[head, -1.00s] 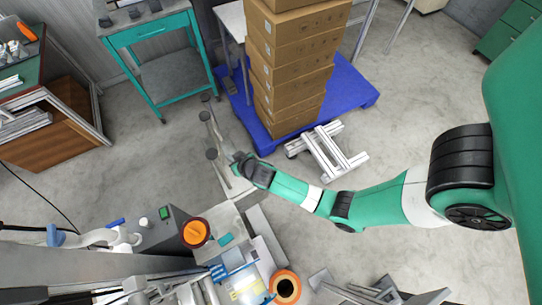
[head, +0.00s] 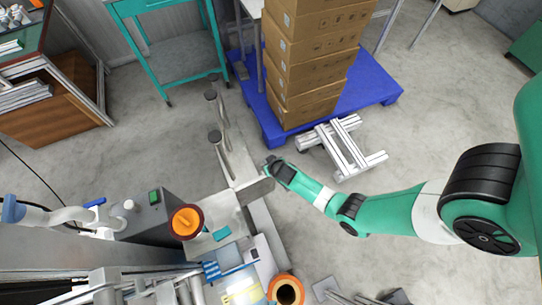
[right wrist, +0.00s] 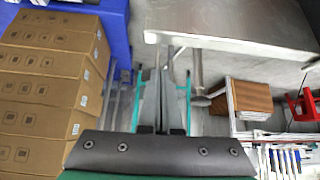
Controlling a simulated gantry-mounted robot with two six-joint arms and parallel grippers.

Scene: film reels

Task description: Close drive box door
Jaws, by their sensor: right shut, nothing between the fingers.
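A grey metal box (head: 222,232) that looks like the drive box shows at the lower middle of the head view, with a small teal part inside it. A flat grey panel, apparently its door (head: 256,190), stands out at an angle from its upper right side, so it looks open. My right gripper (head: 268,167) is just above the panel's right end, shut and empty; contact cannot be told. In the right wrist view its narrow fingers (right wrist: 163,95) point towards a broad metal panel (right wrist: 235,25), probably the door. My left gripper is not in view.
Stacked cardboard boxes (head: 310,65) stand on a blue pallet (head: 375,90) beyond my right gripper. An aluminium frame (head: 345,148) lies on the floor to its right. An orange-topped reel (head: 186,222) and another orange reel (head: 286,290) sit near the box.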

